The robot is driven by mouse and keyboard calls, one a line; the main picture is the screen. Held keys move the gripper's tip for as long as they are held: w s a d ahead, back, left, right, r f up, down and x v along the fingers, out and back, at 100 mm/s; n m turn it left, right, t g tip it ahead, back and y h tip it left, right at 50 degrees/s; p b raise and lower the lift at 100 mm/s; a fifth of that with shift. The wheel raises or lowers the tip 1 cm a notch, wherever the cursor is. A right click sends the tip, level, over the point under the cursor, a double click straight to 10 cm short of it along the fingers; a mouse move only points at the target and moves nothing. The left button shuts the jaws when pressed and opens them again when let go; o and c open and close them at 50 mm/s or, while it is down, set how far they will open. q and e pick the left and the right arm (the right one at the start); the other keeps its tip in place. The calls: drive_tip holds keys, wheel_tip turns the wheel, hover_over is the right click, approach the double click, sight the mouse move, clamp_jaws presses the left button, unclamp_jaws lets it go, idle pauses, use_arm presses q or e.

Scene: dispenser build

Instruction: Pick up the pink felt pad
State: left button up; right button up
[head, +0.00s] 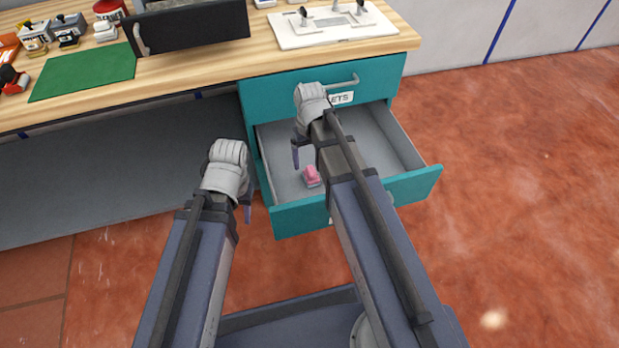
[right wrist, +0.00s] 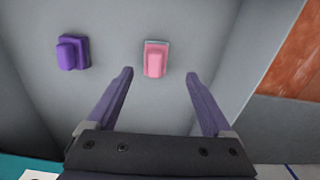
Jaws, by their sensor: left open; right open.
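The pink felt pad (head: 312,176) lies on the floor of the open drawer, near its front. It also shows in the right wrist view (right wrist: 155,60), beyond and between the fingertips. My right gripper (right wrist: 160,80) is open and empty above the drawer, pointing at the pad without touching it. In the head view the right arm hides part of the drawer and most of the right gripper. My left gripper (head: 248,200) hangs left of the drawer, outside it, and I see nothing in it.
The teal drawer (head: 418,186) stands open below the wooden counter. A purple pad (right wrist: 72,53) lies in it beside the pink one. A closed drawer with a handle (head: 335,84) sits above. A green mat (head: 85,73) and a dark bin (head: 190,25) are on the counter.

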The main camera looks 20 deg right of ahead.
sight(311, 170)
drive_tip(key=shift+w+d+f+b, duration=0.1)
drive_tip(key=shift+w+f+b, duration=0.05)
drive_tip(key=shift+f+b, duration=1.05)
drive_tip(key=shift+w+d+f+b, duration=0.1)
drive_tip(key=shift+d+f+b, duration=0.05)
drive_tip(key=shift+f+b, duration=1.1)
drive_tip(key=shift+w+d+f+b, duration=0.1)
drive_tip(key=shift+w+f+b, duration=0.05)
drive_tip(key=shift+f+b, duration=1.05)
drive_tip(key=shift+c, duration=0.2)
clamp_jaws()
